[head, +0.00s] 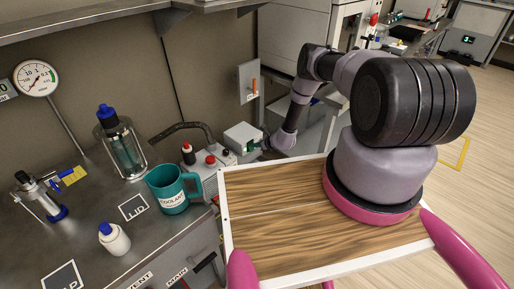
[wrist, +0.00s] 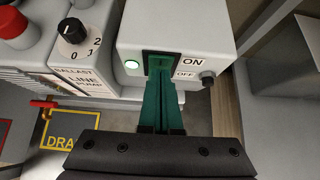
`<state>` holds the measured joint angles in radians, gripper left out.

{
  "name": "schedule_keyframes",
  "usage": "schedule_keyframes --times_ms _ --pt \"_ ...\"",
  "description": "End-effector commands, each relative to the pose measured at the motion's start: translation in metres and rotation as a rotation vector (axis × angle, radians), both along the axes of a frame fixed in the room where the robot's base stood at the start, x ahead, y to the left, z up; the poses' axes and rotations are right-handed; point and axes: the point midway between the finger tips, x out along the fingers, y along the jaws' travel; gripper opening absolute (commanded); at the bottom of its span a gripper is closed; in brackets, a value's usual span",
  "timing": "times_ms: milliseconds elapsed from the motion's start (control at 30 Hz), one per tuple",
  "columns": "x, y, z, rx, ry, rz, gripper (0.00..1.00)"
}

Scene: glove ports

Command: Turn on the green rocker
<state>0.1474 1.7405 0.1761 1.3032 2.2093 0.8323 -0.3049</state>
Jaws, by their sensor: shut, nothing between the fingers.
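The green rocker (wrist: 160,62) sits in a dark recess on the front of a light grey switch box. In the wrist view the box (wrist: 190,30) carries an ON label (wrist: 193,63) above an OFF label (wrist: 185,75). A small round lamp (wrist: 132,64) left of the rocker looks lit pale green. My gripper (wrist: 161,84) has green fingers, shut together and empty, with the tips at the rocker and covering part of it. I cannot tell if they touch. In the head view the box (head: 242,135) stands at the bench's right end, with my gripper (head: 259,145) at its right side.
A dark knob (wrist: 207,78) projects right of the OFF label. To the left are a rotary selector (wrist: 73,31) and a red button (wrist: 12,22). In the head view a teal coolant mug (head: 172,190) and a capped bottle (head: 114,239) stand on the bench.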

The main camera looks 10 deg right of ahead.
Motion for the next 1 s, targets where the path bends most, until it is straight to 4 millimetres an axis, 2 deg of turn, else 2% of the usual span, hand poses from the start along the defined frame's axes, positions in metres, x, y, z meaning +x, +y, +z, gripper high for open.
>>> schedule_keyframes --times_ms 500,800,1000 --pt "0.0 0.0 0.016 0.0 -0.001 0.001 0.0" --pt "0.0 0.0 0.016 0.0 -0.001 0.001 0.0" --pt "-0.001 -0.012 0.019 0.0 -0.001 0.002 0.0"
